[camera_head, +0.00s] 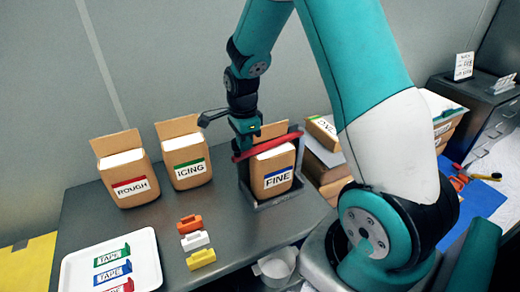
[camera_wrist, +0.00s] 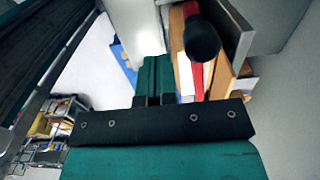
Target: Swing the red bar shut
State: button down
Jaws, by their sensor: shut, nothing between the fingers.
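The red bar (camera_head: 270,147) runs across the front of a dark grey holder, over the upper part of the carton marked FINE (camera_head: 277,178). The bar also shows in the wrist view (camera_wrist: 197,78), partly hidden behind a dark round knob (camera_wrist: 202,40). My gripper (camera_head: 244,142) is shut and empty, just above the bar's left part. In the wrist view its green fingers (camera_wrist: 153,75) lie together, left of the bar. I cannot tell whether they touch the bar.
Cartons marked ROUGH (camera_head: 127,180) and ICING (camera_head: 186,162) stand to the left. A white tray (camera_head: 72,268) with tape labels and several coloured clips (camera_head: 194,241) lie in front. More cartons (camera_head: 325,160) stand at the right. My arm hides part of the right side.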

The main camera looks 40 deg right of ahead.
jog(key=shift+f, duration=0.1)
notch_tip(320, 180, down, 3)
jog(key=shift+f+b, duration=0.15)
jog(key=shift+b, duration=1)
jog(key=shift+w+d+p, duration=0.15)
jog(key=shift+w+p, duration=0.2)
jog(key=shift+w, duration=0.75)
jog(key=shift+w+d+p, duration=0.1)
jog(key=shift+w+p, duration=0.2)
jog(key=shift+w, duration=0.9)
jog(key=shift+r, duration=0.2)
